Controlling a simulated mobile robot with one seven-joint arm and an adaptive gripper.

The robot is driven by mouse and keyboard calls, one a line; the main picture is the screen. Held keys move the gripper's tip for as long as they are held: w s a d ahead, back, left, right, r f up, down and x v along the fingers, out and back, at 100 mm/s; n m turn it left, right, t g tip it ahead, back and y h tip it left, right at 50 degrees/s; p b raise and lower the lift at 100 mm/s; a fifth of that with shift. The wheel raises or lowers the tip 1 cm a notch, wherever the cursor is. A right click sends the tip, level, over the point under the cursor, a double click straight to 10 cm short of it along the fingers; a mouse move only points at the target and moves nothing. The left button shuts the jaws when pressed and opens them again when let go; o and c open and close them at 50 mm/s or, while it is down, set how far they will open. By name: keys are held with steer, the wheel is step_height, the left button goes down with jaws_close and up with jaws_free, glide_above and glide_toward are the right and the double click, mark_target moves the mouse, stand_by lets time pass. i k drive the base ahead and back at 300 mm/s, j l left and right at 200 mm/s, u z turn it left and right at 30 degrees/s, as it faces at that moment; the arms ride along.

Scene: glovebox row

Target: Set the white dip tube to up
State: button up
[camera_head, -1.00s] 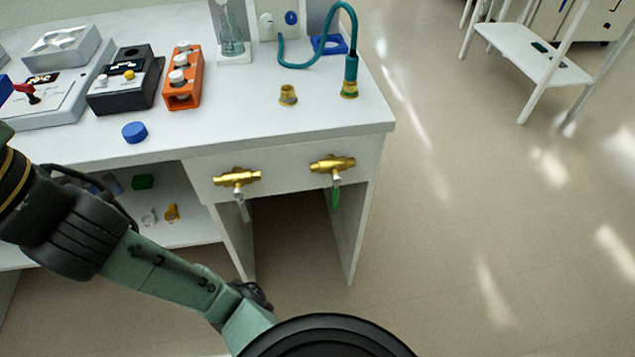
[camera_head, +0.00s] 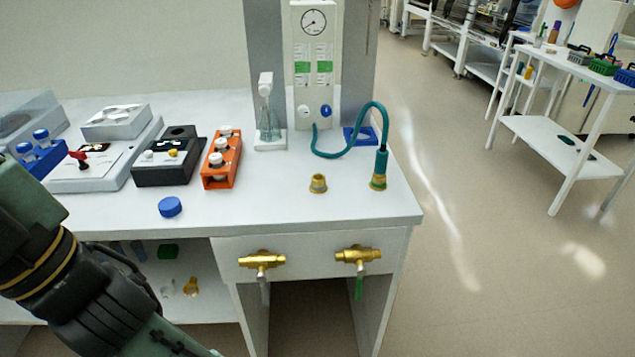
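A clear glass vessel (camera_head: 269,125) with a white upright part (camera_head: 265,84) at its top stands on a white base (camera_head: 270,143) at the back of the bench, left of the gauge panel. This white part may be the white dip tube; its lower end inside the glass is too small to tell. My gripper is out of view. Only my arm's links show at the lower left, well apart from the vessel.
The white bench (camera_head: 300,205) holds an orange rack (camera_head: 220,178), a black device (camera_head: 165,173), a blue cap (camera_head: 170,207), a brass fitting (camera_head: 318,184) and a teal hose (camera_head: 352,149). A gauge panel (camera_head: 315,60) stands behind. Two brass valves (camera_head: 262,259) project from the front.

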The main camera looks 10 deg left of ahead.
mark_target(265, 82)
steer(key=i+j+u, duration=0.1)
steer(key=j+u, duration=0.35)
steer(key=j, duration=1.1)
